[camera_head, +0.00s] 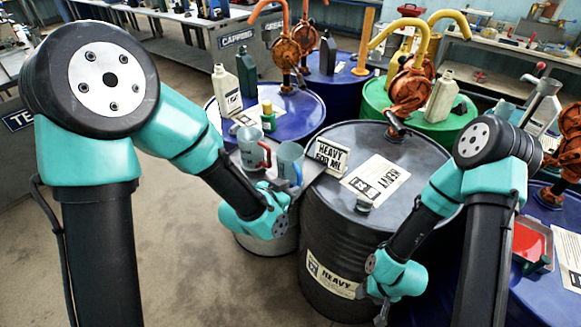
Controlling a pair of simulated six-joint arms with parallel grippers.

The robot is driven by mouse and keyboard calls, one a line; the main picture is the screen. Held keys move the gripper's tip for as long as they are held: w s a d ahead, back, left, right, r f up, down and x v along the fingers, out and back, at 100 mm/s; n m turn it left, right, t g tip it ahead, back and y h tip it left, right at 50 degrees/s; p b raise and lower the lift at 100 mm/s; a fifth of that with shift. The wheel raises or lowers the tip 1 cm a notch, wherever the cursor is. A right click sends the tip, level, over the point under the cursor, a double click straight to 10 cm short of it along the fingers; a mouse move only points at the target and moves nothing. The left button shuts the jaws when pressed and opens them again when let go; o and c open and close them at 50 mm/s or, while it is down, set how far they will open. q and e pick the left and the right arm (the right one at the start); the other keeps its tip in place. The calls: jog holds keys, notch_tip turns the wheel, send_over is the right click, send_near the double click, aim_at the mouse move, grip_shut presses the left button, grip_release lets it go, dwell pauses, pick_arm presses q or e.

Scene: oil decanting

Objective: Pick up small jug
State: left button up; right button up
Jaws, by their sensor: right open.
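The left jug (248,150) has a red handle. The right jug (289,158) is nearer to me, and I cannot tell for sure which jug is the small one. My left gripper (287,190) is just below and in front of the right jug; its jaws are too small and partly hidden, so I cannot tell if they touch it. My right gripper (381,312) is open, low in front of the dark drum, away from the jugs.
The dark drum (335,215) carries a "HEAVY" sign (326,153), a paper sheet (375,180) and an orange hand pump (408,92). Blue and green drums with bottles stand behind. A red tray (529,242) is at right. Bare floor lies at left.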

aim_at(292, 171)
pick_arm(q)
jog(key=shift+x, duration=2.5)
jog(key=shift+c, duration=0.3)
grip_shut()
